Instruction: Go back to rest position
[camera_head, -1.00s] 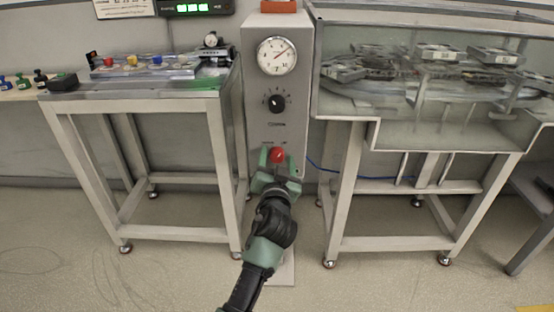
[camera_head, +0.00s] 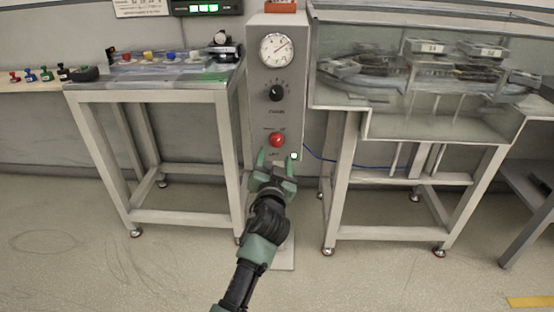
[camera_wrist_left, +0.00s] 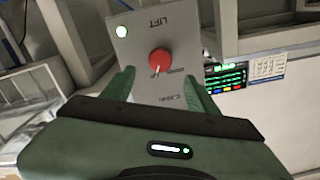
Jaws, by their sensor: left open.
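My left gripper (camera_head: 276,160) is open and empty in the head view, just below the red knob (camera_head: 277,139) on the front of the grey control column (camera_head: 262,105). A small gap shows between its fingertips and the knob. In the left wrist view, the green fingers of my left gripper (camera_wrist_left: 160,85) stand apart, with the red knob (camera_wrist_left: 160,61) seen beyond them. My right gripper is in neither view.
A table (camera_head: 150,94) with a tray of coloured pieces stands left of the column. A glass-sided ring track (camera_head: 425,70) on a frame stands to the right. The column carries a gauge (camera_head: 277,50) and a black dial (camera_head: 276,93). Floor in front is open.

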